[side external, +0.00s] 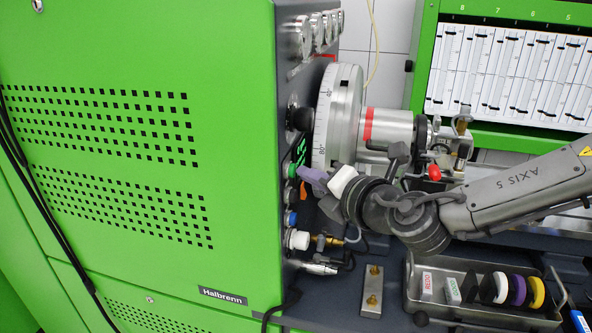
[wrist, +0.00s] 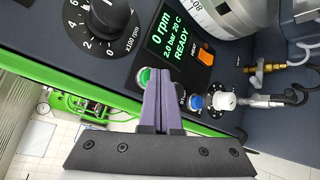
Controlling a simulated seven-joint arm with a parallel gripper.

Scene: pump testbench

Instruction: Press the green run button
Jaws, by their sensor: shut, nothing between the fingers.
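The green run button (side external: 291,171) is on the dark control panel at the right side of the green cabinet. In the wrist view the green button (wrist: 143,76) shows partly behind the fingertips, at their left. My gripper (side external: 303,172) has its purple fingers shut with nothing between them. Its tips are close in front of the button in the side view. In the wrist view my gripper (wrist: 160,75) covers the button's right part. I cannot tell whether the tips touch it. The display (wrist: 178,42) reads 0 rpm, 2.0 bar, 20 C and READY.
A black speed dial (wrist: 105,20) is left of the display. A blue button (wrist: 196,101) and a white knob (wrist: 224,101) lie to the right of my fingers. A round graduated metal drum (side external: 337,115) is just above my gripper. A tray (side external: 480,312) holds several coloured discs.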

